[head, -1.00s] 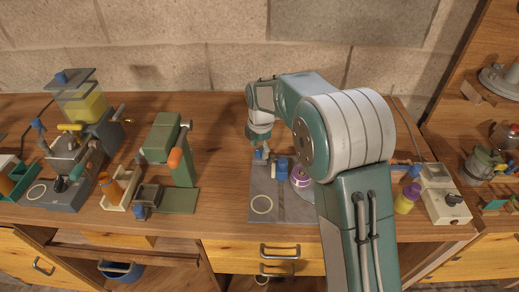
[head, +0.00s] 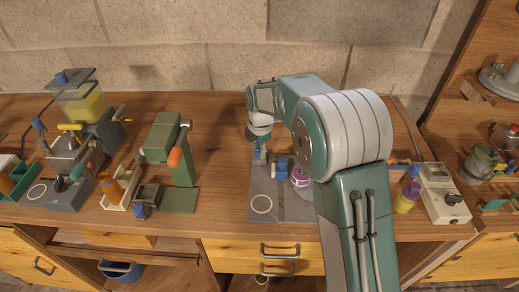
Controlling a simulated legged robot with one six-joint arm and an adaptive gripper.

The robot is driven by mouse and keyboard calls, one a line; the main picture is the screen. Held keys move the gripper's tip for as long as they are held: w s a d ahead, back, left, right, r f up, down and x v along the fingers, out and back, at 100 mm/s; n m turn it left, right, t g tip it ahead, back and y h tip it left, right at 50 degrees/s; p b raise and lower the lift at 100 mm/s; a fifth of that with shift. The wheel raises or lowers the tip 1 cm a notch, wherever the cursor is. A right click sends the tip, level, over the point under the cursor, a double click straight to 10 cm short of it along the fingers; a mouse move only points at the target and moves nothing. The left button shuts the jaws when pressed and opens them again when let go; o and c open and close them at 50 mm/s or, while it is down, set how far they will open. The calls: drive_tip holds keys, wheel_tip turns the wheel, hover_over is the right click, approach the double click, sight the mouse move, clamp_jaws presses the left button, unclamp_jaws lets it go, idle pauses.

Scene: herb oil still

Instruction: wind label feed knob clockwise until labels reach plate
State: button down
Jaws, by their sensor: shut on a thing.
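The label device stands on a grey base plate (head: 280,208) with a pale ring on its front left. A blue block (head: 281,164) sits in its middle, and a purple label roll (head: 300,176) with a pale centre is to the right, partly behind my arm. My gripper (head: 260,154) points down at the back left of the plate, left of the blue block. It is shut on what appears to be the label feed knob, which the fingers mostly hide. I cannot make out the label strip or how far it reaches.
A green press (head: 162,138) with an orange knob stands to the left, and a filling machine (head: 85,105) farther left. A yellow-and-purple bottle (head: 406,200) and a white box with a dial (head: 446,203) are on the right. Bare wood lies between press and plate.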

drive_tip(key=m, duration=0.9)
drive_tip(key=shift+h, duration=0.3)
drive_tip(key=m, duration=0.3)
drive_tip(key=shift+a+m, duration=0.1)
drive_tip(key=shift+m, duration=0.2)
drive_tip(key=m, duration=0.4)
drive_tip(key=shift+w, duration=0.1)
drive_tip(key=m, duration=0.8)
drive_tip(key=shift+m+g, duration=0.3)
drive_tip(key=m, duration=0.4)
drive_tip(key=shift+m, duration=2.2)
